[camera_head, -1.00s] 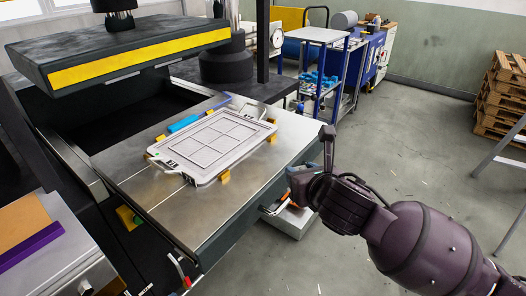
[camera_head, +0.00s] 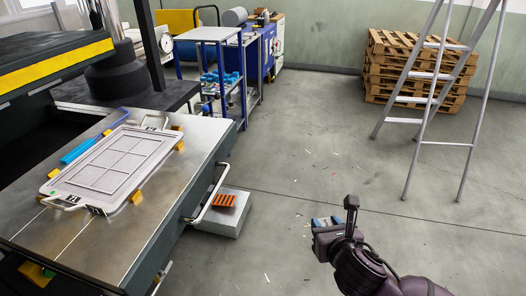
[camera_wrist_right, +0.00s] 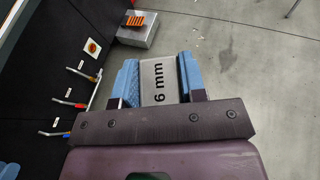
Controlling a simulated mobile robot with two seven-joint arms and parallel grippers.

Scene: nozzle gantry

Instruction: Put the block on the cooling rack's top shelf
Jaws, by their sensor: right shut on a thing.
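My right gripper (camera_head: 324,222) is low at the right of the head view, over the open floor. In the right wrist view, my right gripper (camera_wrist_right: 158,82) is shut on a grey block (camera_wrist_right: 158,92) marked "6 mm", held between two blue pads. The block is hard to make out in the head view. A blue-framed rack (camera_head: 208,33) with a bare, pale top shelf stands at the back, and looks like the cooling rack. It is well apart from the gripper. My left gripper is out of view.
A metal press table (camera_head: 175,190) with a grey tray (camera_head: 62,187) fills the left. A pale box (camera_head: 213,222) with an orange slotted piece (camera_head: 225,200) stands beside it. Pallets (camera_head: 400,65) and a ladder (camera_head: 425,120) stand back right. The floor between is free.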

